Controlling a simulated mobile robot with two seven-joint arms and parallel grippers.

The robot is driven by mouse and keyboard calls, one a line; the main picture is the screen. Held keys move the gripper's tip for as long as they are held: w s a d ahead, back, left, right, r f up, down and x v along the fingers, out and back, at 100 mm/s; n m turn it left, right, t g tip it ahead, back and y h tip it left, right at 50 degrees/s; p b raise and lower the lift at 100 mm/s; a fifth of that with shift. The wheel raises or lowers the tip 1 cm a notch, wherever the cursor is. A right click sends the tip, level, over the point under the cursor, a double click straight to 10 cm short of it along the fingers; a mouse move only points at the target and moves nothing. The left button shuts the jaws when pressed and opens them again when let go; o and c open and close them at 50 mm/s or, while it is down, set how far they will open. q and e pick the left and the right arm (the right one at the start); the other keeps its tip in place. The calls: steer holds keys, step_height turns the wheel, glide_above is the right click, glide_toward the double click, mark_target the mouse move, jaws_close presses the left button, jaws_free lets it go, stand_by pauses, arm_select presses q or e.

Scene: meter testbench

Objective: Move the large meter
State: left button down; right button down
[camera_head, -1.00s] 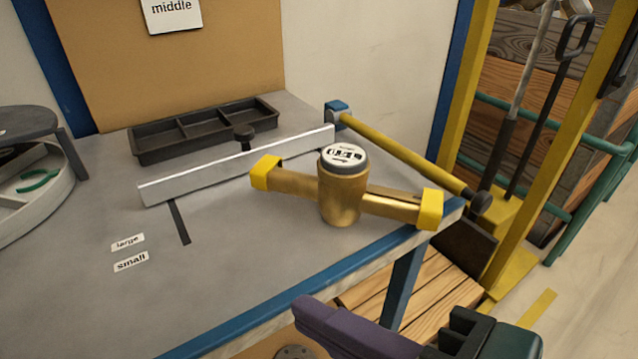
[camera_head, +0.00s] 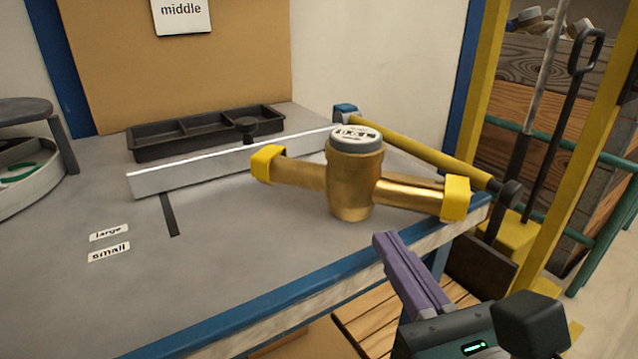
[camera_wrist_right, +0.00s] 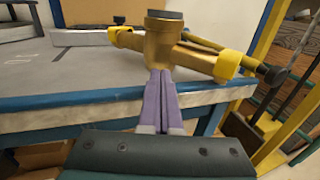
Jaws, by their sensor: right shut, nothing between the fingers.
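The large meter (camera_head: 350,190) is a brass body with a grey round dial on top and yellow caps on both pipe ends. It stands upright on the grey bench near its front right edge. It also shows in the right wrist view (camera_wrist_right: 160,45). My right gripper (camera_head: 388,240) has purple fingers, shut and empty. It is in front of the bench's blue edge, below and to the right of the meter body in the head view. In the right wrist view its fingertips (camera_wrist_right: 161,75) overlap the lower meter body; contact cannot be told. My left gripper is not in view.
A metal fence bar (camera_head: 215,172) lies behind the meter. A dark divided tray (camera_head: 160,152) sits at the back. A yellow bar (camera_head: 420,150) runs behind the meter to the right. Labels "large" (camera_head: 108,232) and "small" (camera_head: 109,252) mark clear bench at left.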

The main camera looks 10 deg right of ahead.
mark_target(360, 202)
steer(key=w, duration=0.6)
steer(key=shift+w+a, duration=0.1)
steer(key=w+b, duration=0.2)
steer(key=w, duration=0.1)
steer(key=shift+w+f, duration=0.15)
steer(key=shift+w, duration=0.2)
steer(key=shift+a, duration=0.1)
